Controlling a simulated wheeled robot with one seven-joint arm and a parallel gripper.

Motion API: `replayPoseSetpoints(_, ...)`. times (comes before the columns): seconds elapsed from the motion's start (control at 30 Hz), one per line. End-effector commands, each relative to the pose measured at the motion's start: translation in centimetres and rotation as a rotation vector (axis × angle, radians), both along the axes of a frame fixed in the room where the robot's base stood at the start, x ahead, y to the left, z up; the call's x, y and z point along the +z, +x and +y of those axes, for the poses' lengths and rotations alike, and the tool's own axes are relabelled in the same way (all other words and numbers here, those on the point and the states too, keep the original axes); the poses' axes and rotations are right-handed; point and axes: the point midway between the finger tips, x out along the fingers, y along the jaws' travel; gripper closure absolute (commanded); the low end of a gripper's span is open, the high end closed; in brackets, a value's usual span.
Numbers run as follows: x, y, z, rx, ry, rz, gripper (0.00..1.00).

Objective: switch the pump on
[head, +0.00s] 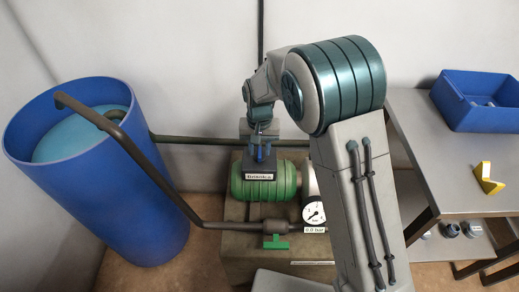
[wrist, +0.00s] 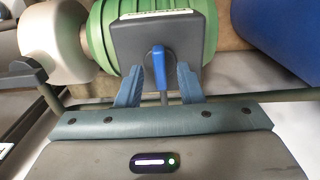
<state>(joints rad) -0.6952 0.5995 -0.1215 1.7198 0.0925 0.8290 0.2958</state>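The pump has a green ribbed motor (head: 250,189), also in the wrist view (wrist: 104,36). A dark grey switch box (head: 260,169) sits on the motor and shows in the wrist view (wrist: 134,44). A blue switch lever (wrist: 159,68) with a grey stem sticks out of the box. My gripper (head: 262,152) is at the box. In the wrist view my gripper (wrist: 160,76) is open, with one blue finger on each side of the lever and gaps between. The label on the box is too small to read.
A gauge (head: 313,213) reads 0.0 bar. A green valve handle (head: 276,242) hangs at the front pipe (head: 215,225). A blue water barrel (head: 150,225) stands left. A bench (head: 425,150) at right bears a blue bin (head: 470,118) and a yellow piece (head: 488,180).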

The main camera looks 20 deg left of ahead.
Motion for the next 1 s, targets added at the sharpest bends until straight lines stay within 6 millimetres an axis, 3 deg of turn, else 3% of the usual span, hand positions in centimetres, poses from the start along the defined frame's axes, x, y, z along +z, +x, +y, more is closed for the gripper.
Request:
replayPoseSetpoints(0.37, -0.7, 0.02, 0.01, 0.0, 0.001, -0.002, 0.66)
replayPoseSetpoints(0.5, -0.7, 0.02, 0.0, 0.0, 0.001, -0.001, 1.0)
replayPoseSetpoints(1.0, -0.59, -0.01, 0.06, -0.078, 0.001, -0.001, 1.0)
